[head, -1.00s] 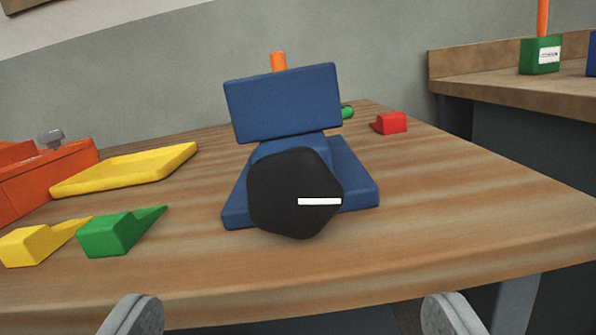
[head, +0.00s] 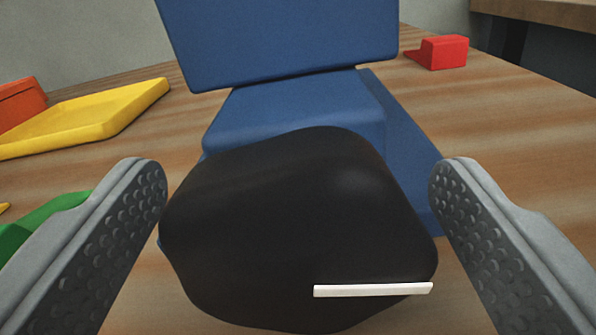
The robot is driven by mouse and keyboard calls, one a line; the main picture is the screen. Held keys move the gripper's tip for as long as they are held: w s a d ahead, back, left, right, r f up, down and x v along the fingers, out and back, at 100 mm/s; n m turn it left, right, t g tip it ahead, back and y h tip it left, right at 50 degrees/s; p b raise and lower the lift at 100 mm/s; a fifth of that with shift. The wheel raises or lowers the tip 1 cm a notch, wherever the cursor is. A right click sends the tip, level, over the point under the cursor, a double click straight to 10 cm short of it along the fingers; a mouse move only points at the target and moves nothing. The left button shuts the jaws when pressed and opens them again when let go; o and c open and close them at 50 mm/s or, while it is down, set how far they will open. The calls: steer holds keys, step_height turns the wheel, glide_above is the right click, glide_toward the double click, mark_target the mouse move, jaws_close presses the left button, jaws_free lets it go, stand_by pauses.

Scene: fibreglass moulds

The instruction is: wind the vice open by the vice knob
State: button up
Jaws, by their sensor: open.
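The vice knob (head: 290,225) is a large black lobed knob with a white line mark near its lower right. It sits on the front of the blue vice (head: 280,45), whose upper block and base show behind it. My gripper (head: 299,180) is open, with one grey dimpled finger on each side of the knob. The left finger is very close to the knob's left edge, and the right finger is close to its right edge. I cannot tell whether either touches. The knob hides part of the vice's lower front.
The wooden bench top (head: 475,110) carries a yellow tray (head: 85,117) and an orange item (head: 20,105) at the left. A green wedge (head: 45,217) lies behind my left finger. A red wedge (head: 443,52) lies at the back right. The bench right of the vice is mostly clear.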

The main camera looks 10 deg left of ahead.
steer(key=c, duration=1)
steer(key=shift+n, duration=0.3)
steer(key=n, duration=0.4)
steer(key=shift+a, duration=0.1)
steer(key=o, duration=1)
